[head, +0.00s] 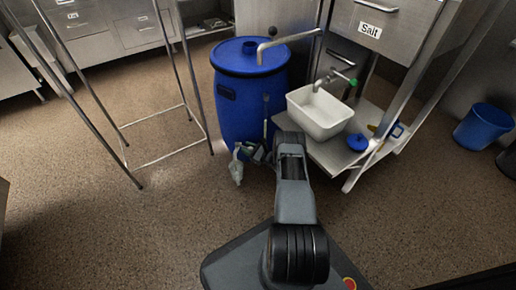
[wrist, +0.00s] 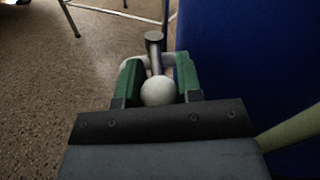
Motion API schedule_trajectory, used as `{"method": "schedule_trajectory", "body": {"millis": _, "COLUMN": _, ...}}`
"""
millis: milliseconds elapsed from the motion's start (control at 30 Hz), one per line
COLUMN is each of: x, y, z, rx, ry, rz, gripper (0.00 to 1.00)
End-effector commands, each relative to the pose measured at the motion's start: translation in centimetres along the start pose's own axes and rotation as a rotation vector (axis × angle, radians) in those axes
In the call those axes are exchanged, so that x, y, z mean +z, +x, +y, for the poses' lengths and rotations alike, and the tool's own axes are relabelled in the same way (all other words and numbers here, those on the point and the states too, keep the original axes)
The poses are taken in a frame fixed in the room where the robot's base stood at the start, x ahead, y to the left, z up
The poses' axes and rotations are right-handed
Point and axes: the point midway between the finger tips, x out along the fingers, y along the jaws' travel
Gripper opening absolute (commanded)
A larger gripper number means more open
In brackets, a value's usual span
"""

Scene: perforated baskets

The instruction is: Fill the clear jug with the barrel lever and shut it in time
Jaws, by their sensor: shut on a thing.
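The blue barrel (head: 247,108) stands upright on the floor, with a bent metal pipe (head: 290,38) at its top. My gripper (head: 243,151) is low at the barrel's front left. In the wrist view my gripper (wrist: 157,82) has its green fingers closed around a lever (wrist: 156,58) with a pale round knob (wrist: 158,92) between them. The barrel wall (wrist: 245,60) fills the right of that view. A pale, partly see-through thing (head: 237,172) shows just below my gripper; I cannot tell if it is the clear jug. Any liquid flow is hidden.
A white basin (head: 322,112) and a blue lid (head: 357,143) rest on a low shelf right of my arm. A metal frame (head: 158,161) stands left of the barrel. A blue bucket (head: 483,128) is far right.

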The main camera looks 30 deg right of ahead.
Motion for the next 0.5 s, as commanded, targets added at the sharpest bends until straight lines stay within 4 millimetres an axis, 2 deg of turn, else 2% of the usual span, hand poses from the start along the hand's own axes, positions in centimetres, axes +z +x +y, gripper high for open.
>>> {"method": "schedule_trajectory", "body": {"millis": 333, "x": 0.00, "y": 0.29, "z": 0.33, "rx": 0.020, "ry": 0.002, "rz": -0.001, "gripper": 0.00}}
{"method": "schedule_trajectory", "body": {"millis": 367, "x": 0.00, "y": 0.29, "z": 0.33, "rx": 0.020, "ry": 0.002, "rz": -0.001, "gripper": 0.36}}
{"method": "schedule_trajectory", "body": {"millis": 500, "x": 0.00, "y": 0.27, "z": 0.30, "rx": 0.019, "ry": 0.002, "rz": -0.001, "gripper": 0.49}}
